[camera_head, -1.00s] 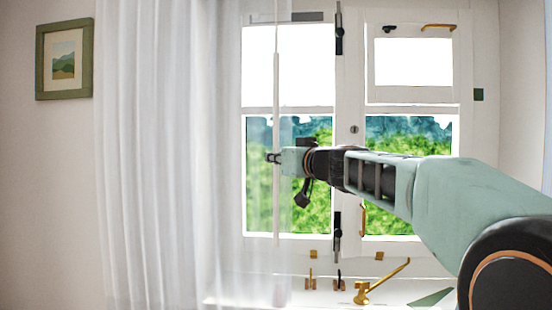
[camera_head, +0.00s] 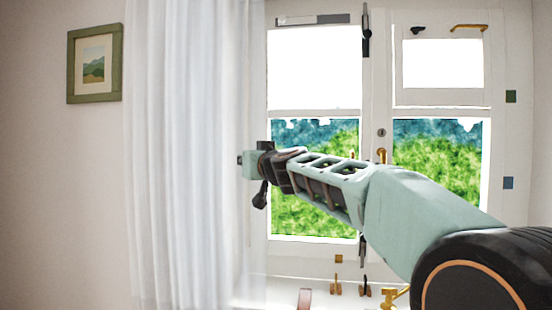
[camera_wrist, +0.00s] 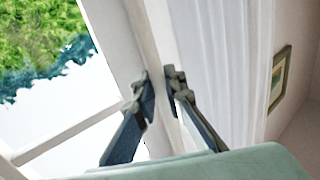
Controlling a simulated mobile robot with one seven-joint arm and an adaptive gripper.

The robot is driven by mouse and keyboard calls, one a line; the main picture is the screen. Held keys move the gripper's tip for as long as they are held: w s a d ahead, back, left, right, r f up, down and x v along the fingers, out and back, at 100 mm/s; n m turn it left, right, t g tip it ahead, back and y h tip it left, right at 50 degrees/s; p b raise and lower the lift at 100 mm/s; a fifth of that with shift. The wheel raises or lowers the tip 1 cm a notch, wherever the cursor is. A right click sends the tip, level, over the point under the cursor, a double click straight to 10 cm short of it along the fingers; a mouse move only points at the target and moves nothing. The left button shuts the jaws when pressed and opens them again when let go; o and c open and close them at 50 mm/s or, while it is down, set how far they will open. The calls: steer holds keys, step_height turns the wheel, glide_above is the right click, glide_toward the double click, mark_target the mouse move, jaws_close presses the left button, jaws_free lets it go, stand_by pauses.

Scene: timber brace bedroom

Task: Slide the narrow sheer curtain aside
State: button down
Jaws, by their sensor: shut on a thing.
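The white sheer curtain (camera_head: 185,150) hangs in folds at the left of the window, bunched to the left of the panes. Its right edge lies by the window's left frame. My gripper (camera_head: 240,160) is at that right edge, at about mid-height of the window. In the wrist view, my gripper (camera_wrist: 161,88) has its two fingers close together on a narrow pale strip at the curtain's edge. The curtain (camera_wrist: 225,60) also shows there, to the right of the fingers. The exact grip point is partly hidden by the fingers.
The white window frame (camera_head: 377,190) stands behind my arm, with green foliage outside. Brass and dark fittings (camera_head: 337,287) sit along the sill. A green-framed picture (camera_head: 95,63) hangs on the left wall, with bare wall below it.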

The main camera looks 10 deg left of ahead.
steer(key=p, duration=0.9)
glide_toward(194, 158)
steer(key=x, duration=0.4)
steer(key=shift+w+r, duration=0.15)
steer(key=shift+w, duration=0.2)
steer(key=shift+a+p, duration=0.35)
steer(key=c, duration=2.3)
jaws_free()
steer(key=shift+f, duration=0.2)
steer(key=shift+o, duration=0.2)
steer(key=shift+d, duration=0.1)
steer(key=v, duration=1.2)
